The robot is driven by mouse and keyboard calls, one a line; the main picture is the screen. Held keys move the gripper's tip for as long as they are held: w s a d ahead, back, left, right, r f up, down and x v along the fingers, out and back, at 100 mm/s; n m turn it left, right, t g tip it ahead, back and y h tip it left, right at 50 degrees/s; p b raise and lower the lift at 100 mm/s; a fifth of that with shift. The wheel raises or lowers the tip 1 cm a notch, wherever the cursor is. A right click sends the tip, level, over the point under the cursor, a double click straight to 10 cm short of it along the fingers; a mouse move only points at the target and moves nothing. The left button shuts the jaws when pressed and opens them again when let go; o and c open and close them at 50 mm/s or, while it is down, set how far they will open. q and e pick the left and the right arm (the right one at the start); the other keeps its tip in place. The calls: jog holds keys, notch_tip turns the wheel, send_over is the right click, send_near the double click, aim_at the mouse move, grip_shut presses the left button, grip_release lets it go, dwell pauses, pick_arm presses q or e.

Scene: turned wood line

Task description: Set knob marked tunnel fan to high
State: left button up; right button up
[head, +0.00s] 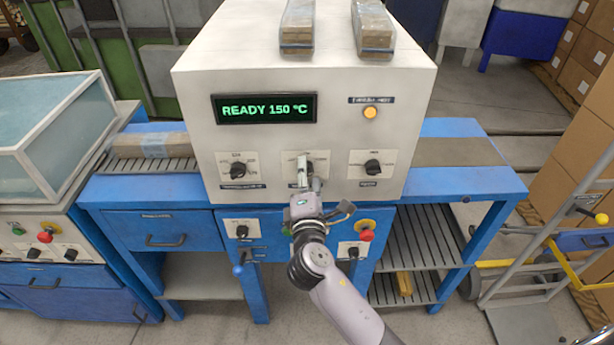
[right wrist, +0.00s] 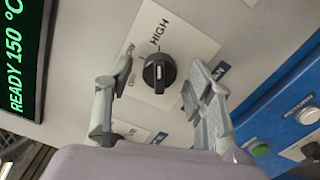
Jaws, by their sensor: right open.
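The middle knob plate (head: 287,157) is on the front of the white machine, partly covered by my right gripper (head: 304,172). In the right wrist view, a black knob (right wrist: 159,73) with a pale mark sits on a white plate with the word HIGH beside it. A dark label (right wrist: 222,70) by this knob is mostly hidden by a finger, so its name cannot be read. My right gripper is open, with its fingers (right wrist: 160,95) on either side of the knob and apparently clear of it. My left gripper is out of view.
Similar knobs sit left (head: 238,171) and right (head: 373,167) on the panel. A display (head: 265,108) reads READY 150 °C. An amber lamp (head: 370,113) is above right.

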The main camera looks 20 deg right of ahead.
jog(key=v, duration=1.2)
notch_tip(320, 180, down, 20)
jog(key=a+g+y, duration=0.2)
jog(key=g+y, duration=0.1)
jog(key=g, duration=0.1)
jog(key=s+d+f+m+g+y, duration=0.15)
jog(key=s+f, duration=0.25)
jog(key=f, duration=0.5)
jog(key=s+f+m+g, duration=0.2)
jog(key=s+f+g, duration=0.15)
jog(key=f, duration=0.55)
jog(key=s+d+f+m+g, duration=0.2)
jog(key=s+d+f+m, duration=0.1)
jog(key=s+f, duration=0.4)
jog(key=s+d+f+m+g, duration=0.3)
jog(key=s+f+m, duration=0.2)
jog(key=s, duration=0.9)
jog(key=s+d+f+m+g, duration=0.2)
jog(key=s+d+f+m, duration=0.2)
jog(key=s+f, duration=0.5)
jog(key=shift+s, duration=0.85)
jog(key=shift+y, duration=0.25)
